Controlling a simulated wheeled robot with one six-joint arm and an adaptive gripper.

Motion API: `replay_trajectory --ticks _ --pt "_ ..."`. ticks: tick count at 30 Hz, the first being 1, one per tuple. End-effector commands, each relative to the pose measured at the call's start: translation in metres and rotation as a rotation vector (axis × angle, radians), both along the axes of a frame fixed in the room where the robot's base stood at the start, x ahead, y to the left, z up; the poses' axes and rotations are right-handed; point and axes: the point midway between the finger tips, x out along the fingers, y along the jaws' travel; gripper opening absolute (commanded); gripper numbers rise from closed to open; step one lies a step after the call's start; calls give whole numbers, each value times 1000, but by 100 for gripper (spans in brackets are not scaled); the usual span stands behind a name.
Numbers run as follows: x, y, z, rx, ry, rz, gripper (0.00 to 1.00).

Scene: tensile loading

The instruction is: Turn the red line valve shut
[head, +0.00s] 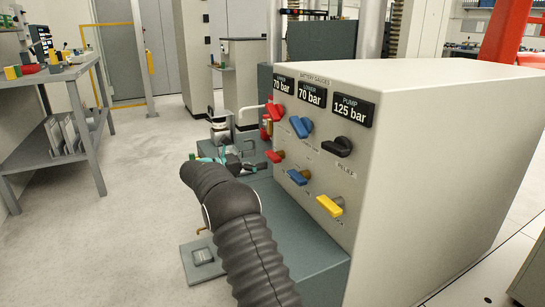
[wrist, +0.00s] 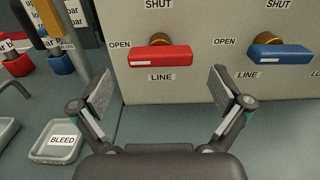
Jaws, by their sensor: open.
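The red line valve (wrist: 160,57) is a flat red lever on the pale panel, centred ahead of my gripper in the wrist view. Its lever lies level, with OPEN printed at its left, SHUT above and LINE below. In the head view it appears to be the lower red lever (head: 275,156). My gripper (wrist: 160,90) is open and empty, with one finger low on each side of the lever and apart from it. In the head view my arm hides most of the gripper.
A blue line lever (wrist: 280,53) sits to the right. The panel also carries a yellow lever (head: 330,205), a black knob (head: 338,146) and gauges reading 70, 70 and 125 bar. A tray labelled BLEED (wrist: 60,141) and hanging red and blue parts (wrist: 61,62) are at left.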

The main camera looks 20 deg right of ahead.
Motion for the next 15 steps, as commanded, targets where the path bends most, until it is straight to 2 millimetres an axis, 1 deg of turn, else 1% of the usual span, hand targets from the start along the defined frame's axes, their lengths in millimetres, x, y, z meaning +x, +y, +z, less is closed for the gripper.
replay_trajectory --ticks 1,6,10,15 --pt "0 -11 0 0 0 -3 100" --pt "1 -36 0 0 0 -2 100" --pt "1 -49 0 0 0 -1 100" --pt "2 -55 0 0 0 0 100"
